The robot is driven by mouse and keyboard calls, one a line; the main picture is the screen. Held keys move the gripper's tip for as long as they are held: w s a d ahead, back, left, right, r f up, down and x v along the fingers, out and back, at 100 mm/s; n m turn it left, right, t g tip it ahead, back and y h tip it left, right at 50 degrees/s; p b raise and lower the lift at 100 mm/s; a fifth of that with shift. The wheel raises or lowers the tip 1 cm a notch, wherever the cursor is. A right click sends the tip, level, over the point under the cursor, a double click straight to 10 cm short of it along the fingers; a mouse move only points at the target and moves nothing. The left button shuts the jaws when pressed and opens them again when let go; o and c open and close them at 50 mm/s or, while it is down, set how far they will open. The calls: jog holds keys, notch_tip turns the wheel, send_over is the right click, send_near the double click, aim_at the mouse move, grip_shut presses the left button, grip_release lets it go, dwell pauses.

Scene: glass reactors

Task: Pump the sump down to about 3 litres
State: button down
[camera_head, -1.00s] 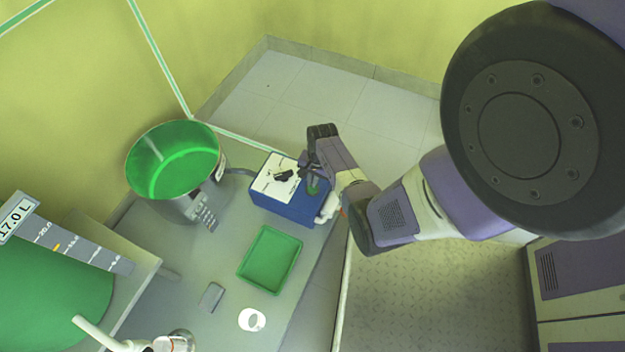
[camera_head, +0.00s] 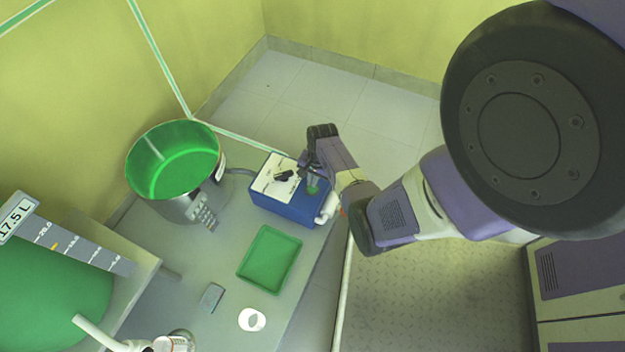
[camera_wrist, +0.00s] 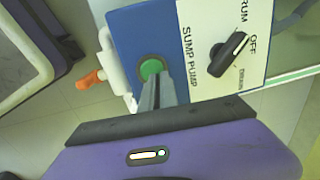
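The blue sump pump box (camera_head: 285,208) stands on the bench; its white panel (camera_wrist: 199,17) reads SUMP PUMP. A black knob (camera_wrist: 228,54) sits among labels OFF, DRAIN and a partly cut-off "RUM"; I cannot tell its exact setting. My gripper (camera_wrist: 157,84) appears shut and empty, its fingertips at the green button (camera_wrist: 151,68) and partly covering it. Whether they press it is unclear. A steel pot (camera_head: 180,204) with a green inside stands left of the box. At far left a large green vessel (camera_head: 50,300) has a level scale (camera_head: 80,247) and a display (camera_head: 17,217) that seems to read 17.5 L.
A green tray (camera_head: 270,258), a small grey block (camera_head: 212,297) and a white ring (camera_head: 252,320) lie on the bench (camera_head: 205,255). A white pipe fitting (camera_wrist: 112,62) with an orange end projects from the box's side. Open floor lies behind the bench.

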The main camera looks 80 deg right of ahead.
aim_at(316, 186)
jog(key=r+p, duration=0.1)
jog(key=p, duration=0.1)
jog(key=r+p, duration=0.1)
jog(key=r, duration=0.1)
jog(key=r+p, duration=0.2)
jog(key=shift+s+a+p, duration=0.1)
jog(key=shift+s+p, duration=0.15)
jog(key=shift+p, duration=0.1)
notch_tip(316, 186, up, 9)
jog(key=p, duration=0.3)
jog(key=shift+s+d+p, duration=0.3)
jog(key=shift+s, duration=0.15)
